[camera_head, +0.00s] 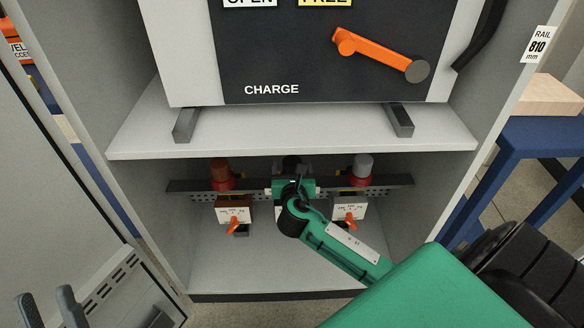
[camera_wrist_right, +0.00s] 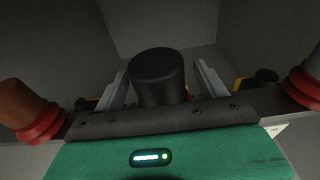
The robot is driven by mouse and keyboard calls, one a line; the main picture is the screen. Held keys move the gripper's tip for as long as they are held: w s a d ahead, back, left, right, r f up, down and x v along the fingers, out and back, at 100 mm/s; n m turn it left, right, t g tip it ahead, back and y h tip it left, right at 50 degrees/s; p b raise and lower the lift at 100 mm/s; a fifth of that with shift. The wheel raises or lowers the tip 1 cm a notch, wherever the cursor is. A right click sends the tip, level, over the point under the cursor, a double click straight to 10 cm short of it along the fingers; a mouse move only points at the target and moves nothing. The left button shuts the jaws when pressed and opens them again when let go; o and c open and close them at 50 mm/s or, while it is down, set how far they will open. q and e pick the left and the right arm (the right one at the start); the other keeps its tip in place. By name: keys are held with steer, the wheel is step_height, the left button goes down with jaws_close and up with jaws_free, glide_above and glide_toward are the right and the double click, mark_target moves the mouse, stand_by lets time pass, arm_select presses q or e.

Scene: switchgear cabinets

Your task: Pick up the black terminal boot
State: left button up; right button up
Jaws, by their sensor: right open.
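The black terminal boot (camera_wrist_right: 158,75) is a dark upright cylinder in the right wrist view. It stands between the two grey fingers of my right gripper (camera_wrist_right: 163,80), which are apart, with a gap visible on each side. In the head view the boot (camera_head: 290,162) is a dark shape at the middle of the bar in the lower compartment, mostly hidden by my right gripper (camera_head: 292,186). My left gripper (camera_head: 48,308) is at the bottom left of the head view, open and empty, away from the boot.
A red boot (camera_head: 221,174) and a grey boot (camera_head: 362,166) with red base stand either side on the dark bar (camera_head: 392,181). White blocks with orange levers (camera_head: 348,218) hang below. The shelf (camera_head: 290,140) lies overhead, and the cabinet's side walls flank the space.

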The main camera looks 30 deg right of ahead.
steer(key=c, duration=1.1)
steer(key=shift+o, duration=0.2)
steer(key=shift+r, duration=0.15)
